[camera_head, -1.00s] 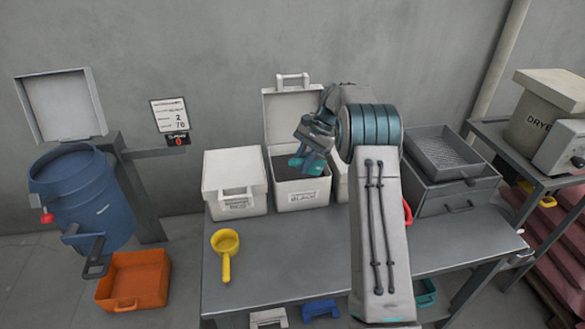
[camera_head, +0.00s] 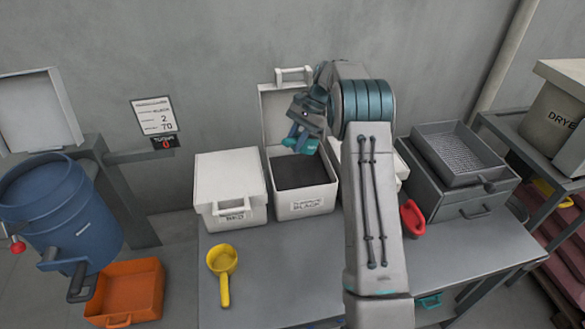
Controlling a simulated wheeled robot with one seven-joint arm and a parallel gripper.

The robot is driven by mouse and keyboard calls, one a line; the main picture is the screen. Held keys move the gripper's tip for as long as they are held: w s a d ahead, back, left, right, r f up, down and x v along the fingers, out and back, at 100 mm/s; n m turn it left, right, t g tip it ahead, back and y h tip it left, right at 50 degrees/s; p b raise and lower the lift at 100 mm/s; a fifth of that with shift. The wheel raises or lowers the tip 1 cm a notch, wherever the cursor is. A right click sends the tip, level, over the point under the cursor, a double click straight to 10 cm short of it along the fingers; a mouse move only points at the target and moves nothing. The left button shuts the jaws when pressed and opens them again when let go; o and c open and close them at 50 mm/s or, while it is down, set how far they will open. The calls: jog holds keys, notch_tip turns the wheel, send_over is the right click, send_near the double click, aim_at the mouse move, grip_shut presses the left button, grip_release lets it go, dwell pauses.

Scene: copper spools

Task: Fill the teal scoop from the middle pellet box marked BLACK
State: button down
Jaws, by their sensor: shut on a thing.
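The middle pellet box (camera_head: 304,207) marked BLACK stands on the bench with its lid (camera_head: 288,112) raised against the back. Dark pellets (camera_head: 302,172) show inside it. My gripper (camera_head: 302,138) is over the box's back right part and is shut on the teal scoop (camera_head: 304,145). The scoop is above the pellets, near the box's right side. Its contents cannot be seen from here, and the gripper partly hides it.
A closed white box (camera_head: 230,185) stands left of the open one, and another is mostly hidden behind my arm. A yellow scoop (camera_head: 223,262) and a red scoop (camera_head: 412,217) lie on the bench (camera_head: 270,270). A sieve tray (camera_head: 458,150) is at right. A blue bin (camera_head: 65,210) stands at left.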

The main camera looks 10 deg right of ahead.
notch_tip(320, 180, down, 14)
jog(key=b, duration=0.4)
jog(key=s+a+r+t+h, duration=0.1)
jog(key=r, duration=0.5)
jog(key=s+a+r+t+h+b, duration=0.1)
jog(key=s+a+r+t+h, duration=0.1)
jog(key=r, duration=0.4)
jog(key=shift+r, duration=0.15)
jog(key=shift+a+r, duration=0.1)
dwell(0.4)
jog(key=shift+r+n+t+h+b, duration=0.3)
jog(key=shift+r+t+h, duration=0.35)
jog(key=shift+r, duration=0.25)
